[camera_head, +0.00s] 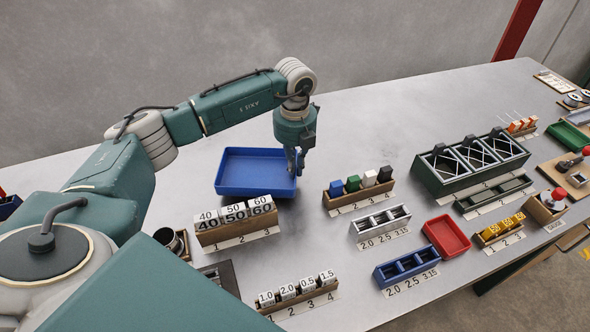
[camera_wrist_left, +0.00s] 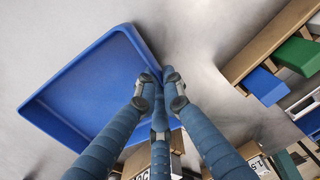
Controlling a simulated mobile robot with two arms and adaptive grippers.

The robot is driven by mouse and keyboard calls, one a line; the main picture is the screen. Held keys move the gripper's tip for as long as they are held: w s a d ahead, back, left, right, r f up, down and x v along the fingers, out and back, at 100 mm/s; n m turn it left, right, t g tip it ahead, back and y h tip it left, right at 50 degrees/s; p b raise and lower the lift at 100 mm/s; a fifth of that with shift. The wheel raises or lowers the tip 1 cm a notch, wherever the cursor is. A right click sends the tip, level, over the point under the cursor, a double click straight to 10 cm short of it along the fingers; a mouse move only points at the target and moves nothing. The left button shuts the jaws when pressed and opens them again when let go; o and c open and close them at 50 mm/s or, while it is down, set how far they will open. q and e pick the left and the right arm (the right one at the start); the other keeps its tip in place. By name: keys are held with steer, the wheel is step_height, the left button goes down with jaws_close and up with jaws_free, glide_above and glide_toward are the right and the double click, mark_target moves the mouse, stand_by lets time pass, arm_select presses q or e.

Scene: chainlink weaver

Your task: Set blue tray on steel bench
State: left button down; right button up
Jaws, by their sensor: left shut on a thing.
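The blue tray (camera_head: 256,172) is at the back middle of the steel bench (camera_head: 352,121), open side up. It looks level and appears on or just above the bench; I cannot tell whether it touches. My left gripper (camera_head: 297,168) points down at the tray's right rim and is shut on it. In the left wrist view the blue tray (camera_wrist_left: 88,85) fills the left side, and the fingertips of my left gripper (camera_wrist_left: 160,78) pinch its edge. The tray's lower part is hidden there by the fingers. My right gripper is not in view.
A wooden block rack (camera_head: 238,236) marked 40, 50, 60 stands just in front of the tray. A rack of coloured blocks (camera_head: 358,191) stands to its right. A small red tray (camera_head: 446,237) and a dark green crate (camera_head: 470,168) are farther right. Bare bench lies behind the racks.

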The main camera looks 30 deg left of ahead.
arm_select(q)
steer(key=shift+f, duration=0.9)
steer(key=shift+f, duration=0.15)
steer(key=c, duration=1.9)
jaws_free()
